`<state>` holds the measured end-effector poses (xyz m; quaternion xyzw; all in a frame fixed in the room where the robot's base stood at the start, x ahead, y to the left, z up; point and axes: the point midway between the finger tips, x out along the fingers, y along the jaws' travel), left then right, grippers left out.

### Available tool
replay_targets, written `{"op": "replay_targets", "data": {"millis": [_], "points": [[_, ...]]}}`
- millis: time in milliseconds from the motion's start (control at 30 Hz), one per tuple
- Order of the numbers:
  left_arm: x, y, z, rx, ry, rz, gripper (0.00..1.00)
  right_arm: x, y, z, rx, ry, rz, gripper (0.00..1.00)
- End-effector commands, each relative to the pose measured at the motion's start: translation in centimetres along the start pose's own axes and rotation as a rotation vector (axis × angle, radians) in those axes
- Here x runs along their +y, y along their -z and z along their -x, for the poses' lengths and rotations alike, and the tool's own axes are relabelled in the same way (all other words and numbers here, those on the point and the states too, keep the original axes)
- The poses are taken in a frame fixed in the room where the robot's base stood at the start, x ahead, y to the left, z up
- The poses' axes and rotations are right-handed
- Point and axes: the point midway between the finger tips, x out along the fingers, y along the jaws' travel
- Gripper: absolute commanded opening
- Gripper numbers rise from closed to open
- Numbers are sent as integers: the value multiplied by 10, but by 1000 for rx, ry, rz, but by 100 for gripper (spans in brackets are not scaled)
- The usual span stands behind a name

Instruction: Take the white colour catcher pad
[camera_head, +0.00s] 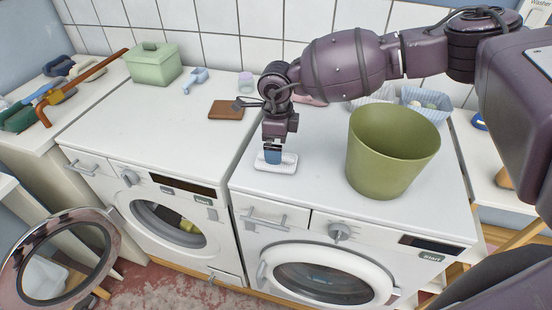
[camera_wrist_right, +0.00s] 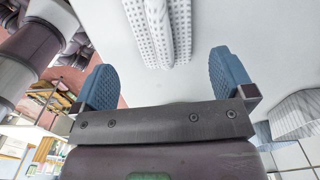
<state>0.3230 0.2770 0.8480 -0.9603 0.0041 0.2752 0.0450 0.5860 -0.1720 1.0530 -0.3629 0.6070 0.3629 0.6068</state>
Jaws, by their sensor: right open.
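The white colour catcher pad (camera_head: 277,167) lies flat on top of the right-hand washing machine, near its front left corner. In the right wrist view the pad (camera_wrist_right: 155,30) shows as a white dotted piece with a raised ridge along its middle. My right gripper (camera_head: 272,157) points down right over the pad in the head view. In the wrist view its two blue fingers (camera_wrist_right: 165,80) are wide apart, with nothing between them, and the pad lies ahead of them. I cannot tell whether the fingertips touch the pad. My left gripper is not in view.
An olive bin (camera_head: 385,160) stands to the right of the pad. A brown wallet-like item (camera_head: 226,110), a green lidded box (camera_head: 154,62) and a small blue item (camera_head: 195,80) lie on the left machine. Blue-white baskets (camera_head: 425,103) stand behind the bin. The left machine's door (camera_head: 100,222) is open.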

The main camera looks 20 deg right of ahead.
Motion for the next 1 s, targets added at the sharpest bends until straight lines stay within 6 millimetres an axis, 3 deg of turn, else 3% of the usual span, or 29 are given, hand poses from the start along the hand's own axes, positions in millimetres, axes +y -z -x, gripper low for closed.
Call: {"op": "replay_targets", "data": {"millis": [400,700,1000], "points": [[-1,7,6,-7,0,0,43,-4,-3,-47,1,-1,0,100],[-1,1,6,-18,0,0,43,-4,-3,-50,0,0,-1,98],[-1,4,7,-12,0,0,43,-4,-3,-50,0,0,-1,52]]}}
